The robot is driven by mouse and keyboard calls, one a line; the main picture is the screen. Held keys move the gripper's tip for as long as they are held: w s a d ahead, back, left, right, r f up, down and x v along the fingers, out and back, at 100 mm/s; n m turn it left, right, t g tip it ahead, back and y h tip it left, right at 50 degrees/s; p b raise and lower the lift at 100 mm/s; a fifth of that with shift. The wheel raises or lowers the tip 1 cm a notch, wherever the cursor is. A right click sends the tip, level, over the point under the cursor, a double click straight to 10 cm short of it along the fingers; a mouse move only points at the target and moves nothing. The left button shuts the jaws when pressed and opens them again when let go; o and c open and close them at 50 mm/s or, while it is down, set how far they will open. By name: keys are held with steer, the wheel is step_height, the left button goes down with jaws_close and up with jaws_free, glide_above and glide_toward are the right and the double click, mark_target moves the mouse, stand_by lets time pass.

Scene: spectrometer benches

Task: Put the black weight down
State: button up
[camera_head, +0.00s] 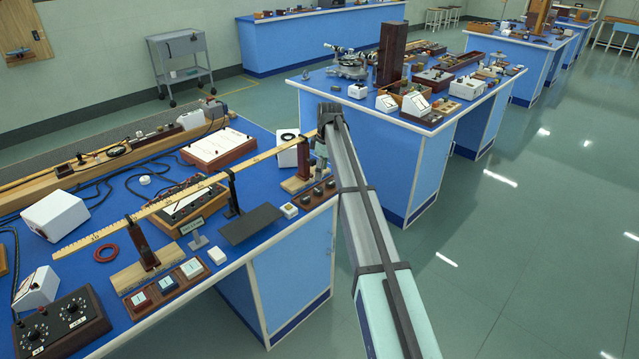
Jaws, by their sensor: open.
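My gripper (320,163) is at the far end of my outstretched arm, small in the picture, over the right edge of the near blue bench. It is open, though its fingertips are hard to make out. Just below it is a brown wooden holder (302,201) with several small dark pieces (318,192). I cannot tell which of these, if any, is the black weight. A flat black plate (250,224) lies on the bench to the left of the holder. No weight is clearly seen between the fingers.
A long yellow rule (110,229) spans the bench, near a dark upright (303,158) beside my gripper. A holder with coloured squares (165,288) is at the front. A second bench (375,140) stands behind; the floor to the right is clear.

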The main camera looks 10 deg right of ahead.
steer(key=shift+s+d+r, duration=0.1)
steer(key=shift+d+r, duration=0.05)
steer(key=shift+r, duration=0.95)
steer(key=shift+d+r, duration=0.1)
steer(key=shift+r, duration=1)
steer(key=s+f+m+g, duration=0.2)
steer(key=s+f+m, duration=1)
steer(key=s+f, duration=2.3)
steer(key=s+f+g, duration=0.1)
steer(key=s+f, duration=0.3)
steer(key=s, duration=0.8)
steer(key=s+a+f+g, duration=0.1)
steer(key=s+f, duration=0.4)
steer(key=s, duration=0.8)
steer(key=s+f+m+g+h, duration=0.1)
steer(key=s+f+g, duration=0.2)
steer(key=s, duration=0.9)
steer(key=shift+s+a+f, duration=0.25)
steer(key=shift+s+f, duration=0.05)
steer(key=shift+f, duration=0.65)
